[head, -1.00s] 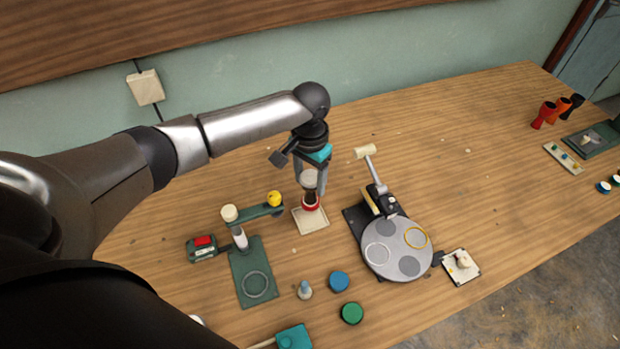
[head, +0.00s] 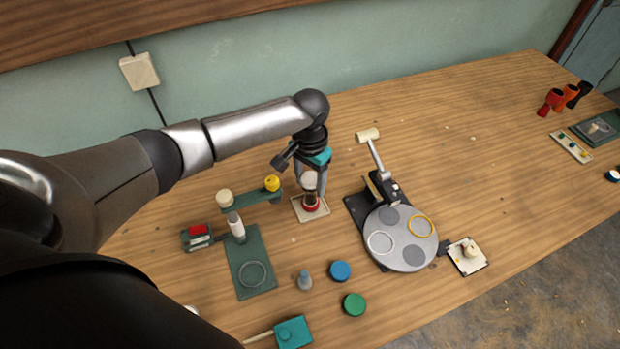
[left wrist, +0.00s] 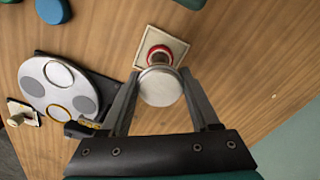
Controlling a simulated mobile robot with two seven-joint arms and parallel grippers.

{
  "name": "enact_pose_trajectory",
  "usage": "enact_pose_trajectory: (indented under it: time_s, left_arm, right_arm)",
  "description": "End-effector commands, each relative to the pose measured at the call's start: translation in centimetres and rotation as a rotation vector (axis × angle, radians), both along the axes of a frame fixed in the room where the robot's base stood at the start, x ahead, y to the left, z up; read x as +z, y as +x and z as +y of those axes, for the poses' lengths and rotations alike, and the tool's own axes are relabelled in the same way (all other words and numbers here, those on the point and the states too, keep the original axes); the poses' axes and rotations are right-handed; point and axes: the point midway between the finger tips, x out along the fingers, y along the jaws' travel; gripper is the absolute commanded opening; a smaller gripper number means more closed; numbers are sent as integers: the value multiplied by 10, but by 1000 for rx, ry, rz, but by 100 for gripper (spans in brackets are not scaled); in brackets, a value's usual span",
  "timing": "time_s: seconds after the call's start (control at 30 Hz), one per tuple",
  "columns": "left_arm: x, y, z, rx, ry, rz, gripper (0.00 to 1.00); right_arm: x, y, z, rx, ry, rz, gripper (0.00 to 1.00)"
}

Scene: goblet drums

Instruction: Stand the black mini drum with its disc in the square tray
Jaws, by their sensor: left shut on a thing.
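The mini drum (head: 311,201) has a dark body and a red ring at its lower end. A pale disc (head: 310,180) sits at its top, and the disc (left wrist: 160,86) also shows between the fingers in the left wrist view. My left gripper (head: 312,190) is shut on the mini drum and holds it roughly upright. The drum's red lower end is over the inside of the cream square tray (head: 325,209), at or just above its floor; I cannot tell if it touches. The disc and fingers hide much of the body. My right gripper is not in view.
A green stand (head: 250,270) with an arm and yellow ball is left of the tray. A grey round plate device (head: 410,258) with a hammer-like lever stands close on the right. Blue (head: 340,271) and green (head: 354,304) discs lie in front. Several goblet drums (head: 563,98) are far right.

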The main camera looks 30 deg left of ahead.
Motion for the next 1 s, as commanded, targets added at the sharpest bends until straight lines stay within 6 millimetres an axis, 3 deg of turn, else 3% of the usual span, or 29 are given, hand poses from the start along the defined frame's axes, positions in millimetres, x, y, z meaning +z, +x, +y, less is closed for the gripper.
enact_pose_trajectory:
  time_s: [0.2,0.23,0.53,1.0]
  left_arm:
    - [0,0,0,0,0,0,31]
    - [0,0,0,0,0,0,63]
    - [0,0,0,0,0,0,97]
    - [1,0,0,1,0,1,100]
  right_arm:
    - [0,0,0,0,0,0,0]
    - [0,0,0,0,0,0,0]
    - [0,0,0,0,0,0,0]
    - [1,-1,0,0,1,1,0]
